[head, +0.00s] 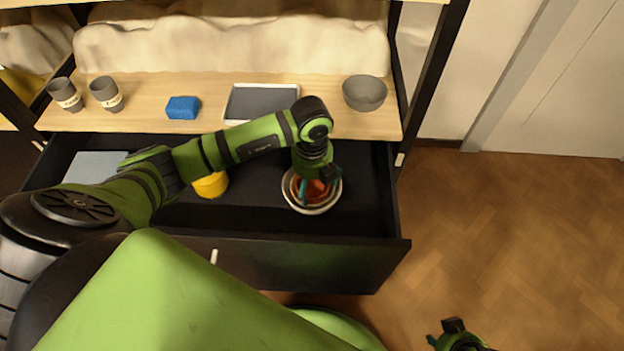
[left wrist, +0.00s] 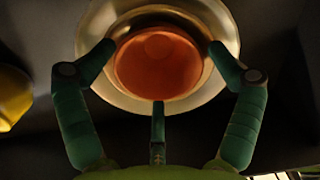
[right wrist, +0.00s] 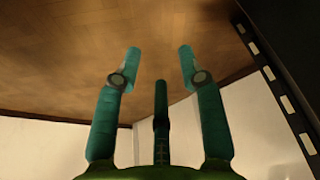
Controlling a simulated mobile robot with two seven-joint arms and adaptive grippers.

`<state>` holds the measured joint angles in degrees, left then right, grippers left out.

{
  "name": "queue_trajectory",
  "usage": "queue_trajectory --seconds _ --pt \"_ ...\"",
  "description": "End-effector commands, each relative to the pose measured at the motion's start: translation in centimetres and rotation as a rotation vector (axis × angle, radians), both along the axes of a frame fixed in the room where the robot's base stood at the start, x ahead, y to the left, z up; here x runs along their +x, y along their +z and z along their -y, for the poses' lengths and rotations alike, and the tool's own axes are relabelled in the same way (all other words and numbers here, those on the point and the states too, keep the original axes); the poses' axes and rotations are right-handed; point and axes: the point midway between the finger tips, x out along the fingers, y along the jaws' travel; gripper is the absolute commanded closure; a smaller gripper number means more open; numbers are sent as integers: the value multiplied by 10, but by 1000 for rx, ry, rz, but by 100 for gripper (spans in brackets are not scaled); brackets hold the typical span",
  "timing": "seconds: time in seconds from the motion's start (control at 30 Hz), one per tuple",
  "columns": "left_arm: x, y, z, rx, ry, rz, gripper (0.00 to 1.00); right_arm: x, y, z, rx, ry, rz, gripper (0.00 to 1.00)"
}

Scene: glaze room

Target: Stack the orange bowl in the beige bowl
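The orange bowl (head: 313,194) sits inside the beige bowl (head: 315,211) in the open drawer, partly covered by my left gripper in the head view. In the left wrist view the orange bowl (left wrist: 158,66) lies within the wider rim of the beige bowl (left wrist: 226,22). My left gripper (head: 317,187) points down over the bowls. Its fingers (left wrist: 161,48) are spread wide on either side of the orange rim; I cannot tell if they touch it. My right gripper (head: 443,334) is low at the front right, with its fingers (right wrist: 160,65) apart and empty.
The drawer (head: 250,222) also holds a yellow object (head: 211,185) and a flat grey item (head: 95,166). On the shelf above are two grey cups (head: 106,94), a blue sponge (head: 183,107), a grey tray (head: 262,89) and a grey bowl (head: 365,93). Floor at right is clear.

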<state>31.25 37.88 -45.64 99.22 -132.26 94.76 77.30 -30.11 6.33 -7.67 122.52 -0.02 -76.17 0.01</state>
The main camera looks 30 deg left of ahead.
Motion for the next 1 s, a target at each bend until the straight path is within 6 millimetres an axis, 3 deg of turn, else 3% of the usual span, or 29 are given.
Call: queue_trajectory --seconds 0.03,0.4,0.53,0.8,1.0 --pt "-6 -7 1 1 -3 -18 0 -1 -3 0 -1 0 -3 60" --pt "-7 -2 0 3 -4 -23 0 -1 -3 0 0 1 0 60" --pt "-6 10 0 3 -4 -22 0 -6 -23 1 -6 7 -25 60" --pt "-3 79 0 4 -4 -9 0 -13 -57 1 -5 10 -45 60" --pt "-3 115 0 2 -3 -8 0 -19 -75 1 -6 11 -55 60"
